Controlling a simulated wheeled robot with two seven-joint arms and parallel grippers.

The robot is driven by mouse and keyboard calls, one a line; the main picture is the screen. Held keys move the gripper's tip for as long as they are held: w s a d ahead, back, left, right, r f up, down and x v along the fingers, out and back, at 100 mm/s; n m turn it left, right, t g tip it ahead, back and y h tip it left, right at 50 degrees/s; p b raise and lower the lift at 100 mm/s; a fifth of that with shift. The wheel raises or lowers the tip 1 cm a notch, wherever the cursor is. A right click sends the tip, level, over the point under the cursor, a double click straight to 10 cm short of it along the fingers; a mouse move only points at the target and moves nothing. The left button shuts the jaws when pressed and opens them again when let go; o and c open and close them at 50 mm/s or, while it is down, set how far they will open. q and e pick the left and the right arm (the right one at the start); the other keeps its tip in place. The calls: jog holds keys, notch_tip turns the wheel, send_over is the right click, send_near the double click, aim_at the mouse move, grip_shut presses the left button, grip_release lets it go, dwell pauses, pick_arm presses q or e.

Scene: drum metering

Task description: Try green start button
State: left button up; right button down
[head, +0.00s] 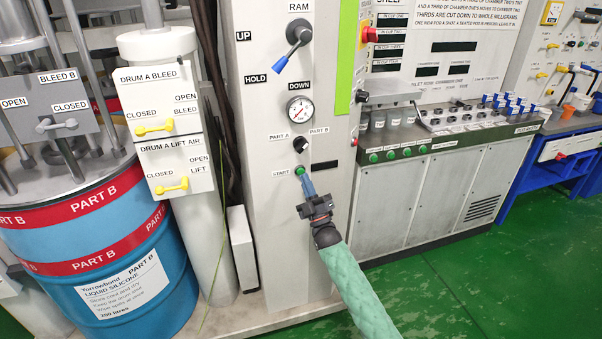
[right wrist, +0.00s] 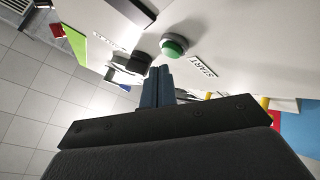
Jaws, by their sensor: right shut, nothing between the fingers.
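The green start button (head: 299,171) sits on the front of the light grey cabinet, beside its START label. It shows large in the right wrist view (right wrist: 174,46), domed green in a pale collar. My right gripper (head: 307,181) is shut and empty. Its blue fingertips are just below and to the right of the button in the head view. In the right wrist view the fingertips (right wrist: 160,70) appear just short of the button, with a small gap in the picture; contact cannot be told for sure. My left gripper is not in view.
Above the button are the black PART A/PART B selector (head: 300,145), a pressure gauge (head: 300,109) and the blue RAM lever (head: 292,48). A blue PART B drum (head: 150,262) stands at left. A bench (head: 400,190) with several green buttons stands at right. Green floor is clear in front.

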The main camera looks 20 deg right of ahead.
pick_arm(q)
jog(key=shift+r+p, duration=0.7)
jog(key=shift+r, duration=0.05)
pick_arm(e)
jog(key=s, duration=0.5)
jog(key=shift+d, duration=0.1)
